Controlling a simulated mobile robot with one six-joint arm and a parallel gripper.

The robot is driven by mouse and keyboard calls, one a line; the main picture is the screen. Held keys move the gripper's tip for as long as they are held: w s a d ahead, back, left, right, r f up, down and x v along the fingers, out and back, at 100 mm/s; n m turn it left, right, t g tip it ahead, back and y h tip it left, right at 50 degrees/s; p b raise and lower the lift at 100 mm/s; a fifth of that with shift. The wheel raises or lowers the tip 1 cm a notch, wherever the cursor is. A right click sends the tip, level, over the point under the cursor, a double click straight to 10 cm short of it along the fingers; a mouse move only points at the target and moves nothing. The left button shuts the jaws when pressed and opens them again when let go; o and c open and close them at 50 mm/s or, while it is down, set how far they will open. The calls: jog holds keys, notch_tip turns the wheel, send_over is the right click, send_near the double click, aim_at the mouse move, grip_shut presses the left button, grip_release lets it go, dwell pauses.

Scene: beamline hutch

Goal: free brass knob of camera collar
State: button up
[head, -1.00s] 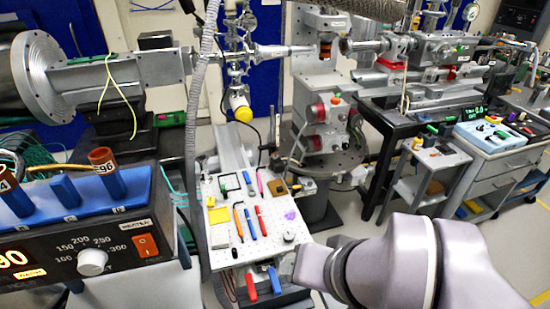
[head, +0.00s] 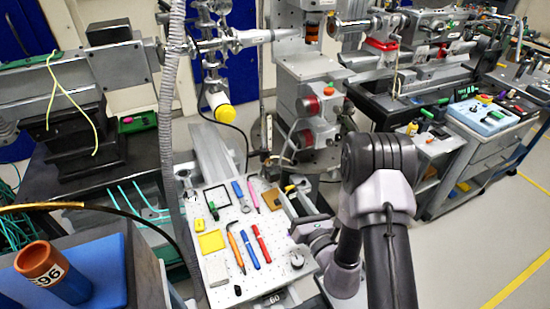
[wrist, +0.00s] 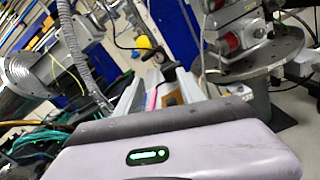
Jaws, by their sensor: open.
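I cannot make out the brass knob or the camera collar for certain. A small dark fitting with an orange-brown band (head: 312,32) sits at the top of the grey column in the head view, too small to identify. My gripper (head: 294,196) is open over the right edge of the perforated board, beside the tan block. In the wrist view my gripper (wrist: 155,88) shows its two fingers apart, with a pink pen visible beyond them. Nothing shows held between them.
The perforated board (head: 218,267) carries pens, tools and a yellow pad. A yellow-capped fitting (head: 224,113) hangs behind it. A ribbed hose (head: 168,120) drops along its left. A brown labelled cylinder (head: 52,272) stands front left. Open floor (head: 470,250) lies at the right.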

aim_at(270, 163)
jog(key=b+x, duration=0.2)
jog(key=x, duration=1.4)
jog(key=shift+a+r, duration=0.1)
jog(key=shift+a, duration=0.15)
jog(key=shift+c, duration=0.5)
grip_shut()
